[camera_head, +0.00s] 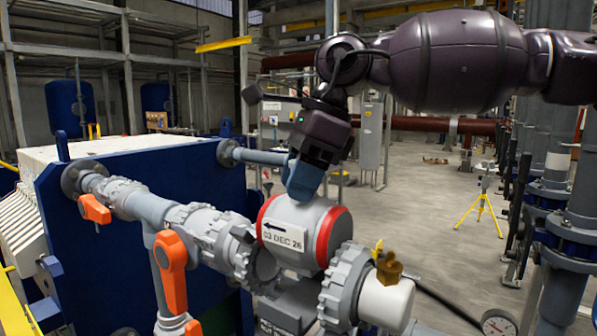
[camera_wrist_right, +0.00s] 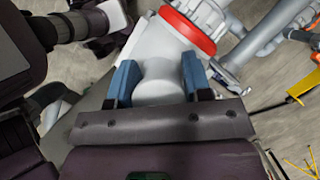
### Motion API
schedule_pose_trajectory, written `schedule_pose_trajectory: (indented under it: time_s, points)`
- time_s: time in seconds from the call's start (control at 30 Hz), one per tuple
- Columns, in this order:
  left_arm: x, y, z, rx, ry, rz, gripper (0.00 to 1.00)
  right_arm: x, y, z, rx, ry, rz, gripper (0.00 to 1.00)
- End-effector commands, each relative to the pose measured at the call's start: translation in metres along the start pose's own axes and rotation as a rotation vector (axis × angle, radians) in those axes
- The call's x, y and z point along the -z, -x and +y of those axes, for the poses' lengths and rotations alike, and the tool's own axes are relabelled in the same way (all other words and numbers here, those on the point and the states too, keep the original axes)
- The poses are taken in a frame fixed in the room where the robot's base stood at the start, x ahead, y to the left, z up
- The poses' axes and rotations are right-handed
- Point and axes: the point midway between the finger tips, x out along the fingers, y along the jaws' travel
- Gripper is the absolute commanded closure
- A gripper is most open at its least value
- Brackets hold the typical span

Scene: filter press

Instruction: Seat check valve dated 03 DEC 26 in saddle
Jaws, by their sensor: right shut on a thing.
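The check valve (camera_head: 288,210) is a grey cylinder with red end bands and a white label (camera_head: 283,236) reading 03 DEC 26, with an arrow pointing left. My right gripper (camera_head: 303,180) comes down from above and is shut on the valve's top neck. In the right wrist view its blue fingers (camera_wrist_right: 158,82) flank the grey neck (camera_wrist_right: 158,70), and one red band shows. The valve looks a little above the gap between the left union nut (camera_head: 243,255) and right union nut (camera_head: 343,285). The saddle block (camera_head: 290,315) is below, mostly hidden; contact cannot be told. My left gripper is out of view.
Orange-handled valves (camera_head: 170,270) stand on the pipework left of the gap. The blue press plate (camera_head: 150,180) stands behind. Open floor lies at back right, with a yellow tripod (camera_head: 480,207).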

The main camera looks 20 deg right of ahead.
Motion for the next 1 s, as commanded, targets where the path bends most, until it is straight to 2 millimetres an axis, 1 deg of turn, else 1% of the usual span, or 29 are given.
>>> schedule_pose_trajectory:
  time_s: [0.03,0.2,0.6,0.77,1.0]
  points:
    - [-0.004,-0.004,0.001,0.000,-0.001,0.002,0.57,0.002,-0.006,0.000,0.001,0.001,-0.002,0.81]
    - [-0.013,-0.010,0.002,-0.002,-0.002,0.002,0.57,0.008,-0.021,0.000,-0.001,0.001,-0.002,0.81]
    - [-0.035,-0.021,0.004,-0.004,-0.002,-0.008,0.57,0.021,-0.052,-0.001,0.000,0.002,-0.002,0.81]
    - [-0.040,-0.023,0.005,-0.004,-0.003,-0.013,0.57,0.023,-0.058,0.000,0.001,0.002,-0.003,0.81]
    - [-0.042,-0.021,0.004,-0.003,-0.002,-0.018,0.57,0.023,-0.058,0.000,0.002,0.002,-0.003,0.81]
